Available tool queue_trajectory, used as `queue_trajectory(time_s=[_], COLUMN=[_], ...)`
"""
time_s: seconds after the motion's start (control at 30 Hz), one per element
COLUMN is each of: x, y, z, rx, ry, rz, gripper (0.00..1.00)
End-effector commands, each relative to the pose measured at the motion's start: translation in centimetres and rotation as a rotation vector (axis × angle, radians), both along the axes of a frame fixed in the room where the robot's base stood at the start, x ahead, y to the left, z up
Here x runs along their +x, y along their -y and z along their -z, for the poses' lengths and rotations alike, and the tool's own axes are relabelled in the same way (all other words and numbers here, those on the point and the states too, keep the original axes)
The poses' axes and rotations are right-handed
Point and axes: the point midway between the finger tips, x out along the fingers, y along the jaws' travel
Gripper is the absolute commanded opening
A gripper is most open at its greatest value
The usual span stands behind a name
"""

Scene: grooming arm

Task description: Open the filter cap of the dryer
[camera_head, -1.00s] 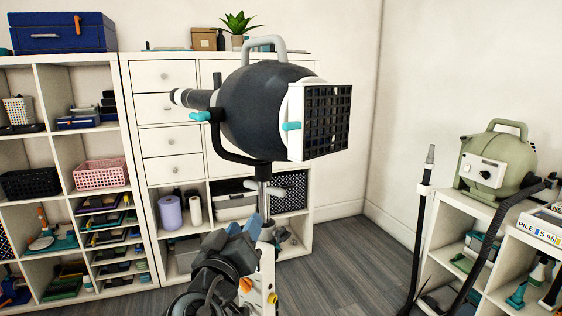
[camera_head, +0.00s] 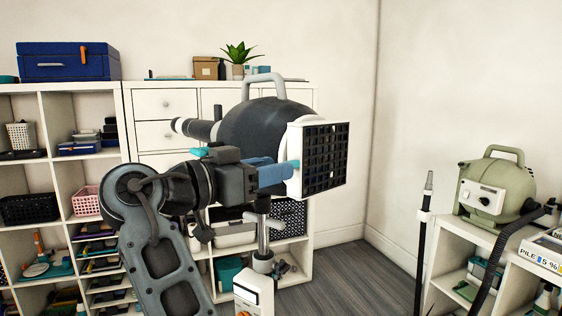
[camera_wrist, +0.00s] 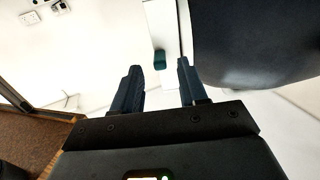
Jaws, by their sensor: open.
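The dryer (camera_head: 265,122) is a dark grey rounded body on a stand, with a grey top handle. Its filter cap (camera_head: 294,132) is a white square frame with a black grille at the right end, and it sits against the body. A teal tab (camera_head: 296,164) on the cap's side is partly hidden by my gripper (camera_head: 287,174). In the wrist view, my gripper (camera_wrist: 159,66) is open, with the teal tab (camera_wrist: 159,60) between its dark blue fingertips. I cannot tell whether either finger touches it. The cap (camera_wrist: 160,25) shows above the tab.
A white shelf unit (camera_head: 158,137) stands behind the dryer. Another low shelf (camera_head: 448,240) at the right bears a green machine (camera_head: 494,185) with a black hose. The floor (camera_head: 350,275) between them looks clear.

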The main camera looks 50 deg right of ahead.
Motion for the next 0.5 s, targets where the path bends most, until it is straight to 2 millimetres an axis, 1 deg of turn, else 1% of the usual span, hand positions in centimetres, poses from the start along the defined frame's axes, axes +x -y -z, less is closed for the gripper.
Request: queue_trajectory(time_s=[0.03, 0.1, 0.2, 0.3, 0.5], x=[-0.2, -0.4, -0.6, -0.7, -0.7], y=[0.7, 1.5, 2.3, 2.7, 2.7], z=[-0.2, -0.1, -0.1, 0.0, 0.0], rx=[0.000, 0.000, -0.001, 0.000, 0.000], ry=[0.000, 0.000, 0.000, 0.000, 0.000], rz=[0.002, 0.001, 0.000, 0.000, -0.001], gripper=[0.43, 0.43, 0.43, 0.43, 0.43])
